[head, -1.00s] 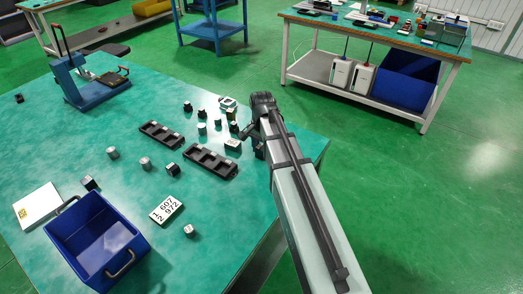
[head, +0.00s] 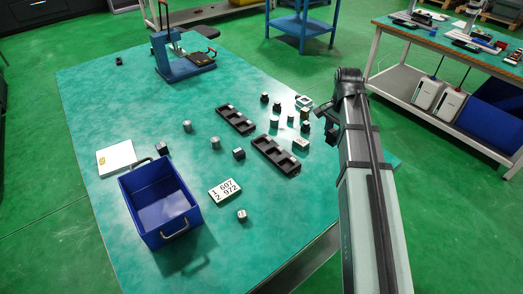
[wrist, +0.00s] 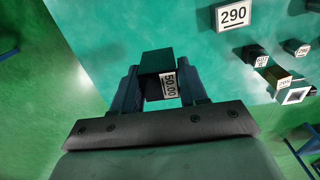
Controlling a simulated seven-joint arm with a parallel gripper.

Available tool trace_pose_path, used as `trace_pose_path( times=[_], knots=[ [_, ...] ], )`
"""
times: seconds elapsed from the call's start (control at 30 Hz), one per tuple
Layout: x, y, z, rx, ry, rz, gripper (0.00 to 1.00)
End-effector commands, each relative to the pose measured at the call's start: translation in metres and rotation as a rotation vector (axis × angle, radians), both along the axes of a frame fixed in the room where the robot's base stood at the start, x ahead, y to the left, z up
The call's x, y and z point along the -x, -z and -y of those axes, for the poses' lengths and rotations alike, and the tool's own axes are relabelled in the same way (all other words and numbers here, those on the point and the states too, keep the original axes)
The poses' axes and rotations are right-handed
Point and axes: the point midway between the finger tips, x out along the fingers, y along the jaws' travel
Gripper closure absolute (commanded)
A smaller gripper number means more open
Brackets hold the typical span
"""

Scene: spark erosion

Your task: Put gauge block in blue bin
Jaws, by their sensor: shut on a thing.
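My gripper (wrist: 160,90) is shut on the gauge block (wrist: 157,62), a dark block with a white label reading 50.00, held between the two fingers in the wrist view. In the head view my gripper (head: 333,132) is at the right edge of the teal table; the block in it cannot be made out there. The blue bin (head: 177,230) is open-topped, with metal handles, and stands at the table's near left. My gripper is well to the right of the bin and apart from it.
Two black slotted holders (head: 276,156) (head: 236,119) and several small metal pieces lie between gripper and bin. A number card (head: 225,191) lies right of the bin, a white plate (head: 116,157) behind it. A blue press stand (head: 182,60) is at the back. A block marked 290 (wrist: 233,15) is near my gripper.

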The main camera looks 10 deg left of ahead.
Motion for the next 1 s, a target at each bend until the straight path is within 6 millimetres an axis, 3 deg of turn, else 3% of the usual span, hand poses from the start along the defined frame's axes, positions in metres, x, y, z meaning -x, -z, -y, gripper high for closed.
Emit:
trace_pose_path(
  times=[0.27, 0.57, 0.87, 1.0],
  knots=[
    [-0.001, -0.012, 0.0, 0.0, 0.0, 0.001, 1.0],
    [-0.002, -0.06, 0.0, 0.0, 0.0, 0.003, 1.0],
    [0.003, -0.06, -0.06, 0.0, -0.08, 0.0, 1.0],
    [0.008, -0.06, -0.097, 0.0, -0.13, 0.0, 1.0]
  ],
)
